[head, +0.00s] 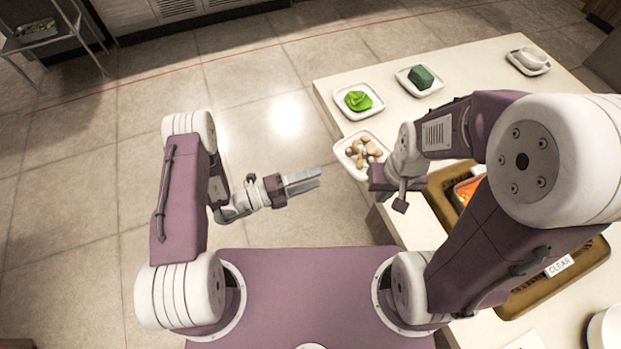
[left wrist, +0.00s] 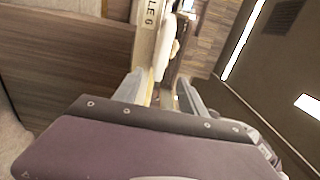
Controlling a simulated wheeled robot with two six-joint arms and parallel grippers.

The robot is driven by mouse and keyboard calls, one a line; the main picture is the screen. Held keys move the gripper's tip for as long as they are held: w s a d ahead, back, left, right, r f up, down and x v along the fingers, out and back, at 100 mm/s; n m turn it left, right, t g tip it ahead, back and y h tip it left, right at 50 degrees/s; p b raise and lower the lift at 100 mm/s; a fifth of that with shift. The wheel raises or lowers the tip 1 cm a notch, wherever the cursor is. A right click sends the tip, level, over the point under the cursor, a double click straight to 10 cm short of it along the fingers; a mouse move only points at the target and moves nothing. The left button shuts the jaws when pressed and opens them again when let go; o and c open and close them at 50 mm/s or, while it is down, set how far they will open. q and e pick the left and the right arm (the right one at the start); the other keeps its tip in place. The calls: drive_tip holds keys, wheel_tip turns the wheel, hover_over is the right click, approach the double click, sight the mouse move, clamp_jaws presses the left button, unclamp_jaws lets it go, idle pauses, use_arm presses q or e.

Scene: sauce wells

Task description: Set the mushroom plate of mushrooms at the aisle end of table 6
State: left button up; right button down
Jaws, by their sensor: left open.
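The mushroom plate (head: 338,151) is a small white square dish with tan mushrooms (head: 366,152) on it. In the head view it is at the left edge of the pale table (head: 331,90), and its left side seems to reach past that edge. My right gripper (head: 386,190) is at the plate's lower right side; its fingers are mostly hidden, so I cannot tell whether it grips the rim. My left gripper (head: 304,181) is open and empty, left of the plate over the floor. In the left wrist view its fingers (left wrist: 158,95) point toward a pale strip (left wrist: 148,35) lettered "LE 6".
Dishes with a green leafy item (head: 358,100) and a dark green block (head: 421,77) stand farther back. A white dish (head: 529,60) is at the back right. A brown tray (head: 541,297) with a "CLEAR" label lies at right. The floor at left is open.

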use_arm(q)
drive_tip(key=shift+r, duration=0.1)
drive_tip(key=s+a+r+m+g+y, duration=0.1)
drive_tip(key=s+r+m+g+y, duration=0.2)
drive_tip(key=s+m+g, duration=0.55)
drive_tip(key=s+a+r+m+g+y, duration=0.1)
drive_tip(key=s+r+m+g+y, duration=0.3)
drive_tip(key=m, duration=0.7)
drive_tip(key=w+a+r+m+t+y, duration=0.1)
drive_tip(key=w+a+m+t+y, duration=0.2)
drive_tip(key=a+m+t+y, duration=0.4)
drive_tip(key=a+m+y, duration=0.2)
drive_tip(key=a+m, duration=0.7)
drive_tip(key=m, duration=0.4)
drive_tip(key=shift+w+a+r+y, duration=0.2)
drive_tip(key=shift+a+y, duration=0.2)
drive_tip(key=shift+t, duration=0.25)
